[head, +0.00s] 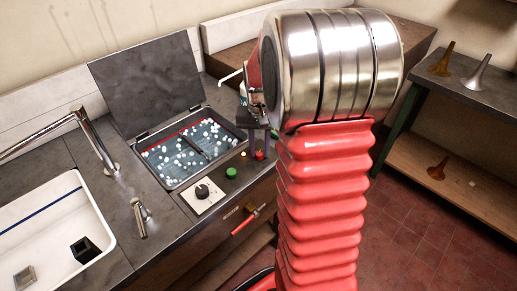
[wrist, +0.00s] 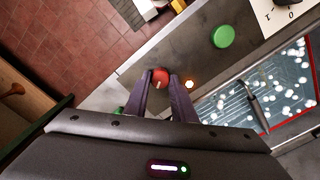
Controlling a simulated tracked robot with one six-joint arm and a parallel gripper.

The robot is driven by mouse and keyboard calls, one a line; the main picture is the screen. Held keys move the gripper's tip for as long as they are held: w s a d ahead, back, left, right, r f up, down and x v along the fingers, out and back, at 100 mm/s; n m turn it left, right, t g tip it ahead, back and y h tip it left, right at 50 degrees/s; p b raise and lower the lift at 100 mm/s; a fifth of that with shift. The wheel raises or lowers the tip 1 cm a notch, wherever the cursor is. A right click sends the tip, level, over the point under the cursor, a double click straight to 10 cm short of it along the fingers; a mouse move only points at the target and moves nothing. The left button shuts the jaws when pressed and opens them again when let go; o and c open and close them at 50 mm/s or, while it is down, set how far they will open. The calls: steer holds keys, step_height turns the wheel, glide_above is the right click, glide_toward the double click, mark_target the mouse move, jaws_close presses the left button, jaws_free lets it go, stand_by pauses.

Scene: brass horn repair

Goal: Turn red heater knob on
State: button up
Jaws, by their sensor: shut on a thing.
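The red heater knob (wrist: 160,77) is small and round and sits on the dark worktop. In the wrist view my gripper (wrist: 160,83) has its two dark fingers on either side of the knob, shut on it. A pale mark shows on the knob's top. In the head view the red knob (head: 260,155) shows just below my gripper (head: 258,143), which points down at the worktop. A small amber light (wrist: 189,84) glows beside the knob; the amber light also shows in the head view (head: 243,154).
A green button (head: 231,173) and a black dial (head: 202,191) on a white plate lie left of the knob. An open-lidded bath (head: 157,182) of bubbling liquid is behind them. A white sink (head: 50,225) is at left.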

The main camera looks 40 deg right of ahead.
mark_target(260, 152)
steer(key=m, duration=0.6)
steer(key=shift+s, duration=0.1)
stand_by(0.4)
steer(key=o, duration=1.1)
steer(key=shift+c, duration=0.2)
steer(key=shift+r, duration=0.1)
step_height(260, 152, up, 14)
steer(key=shift+f, duration=0.2)
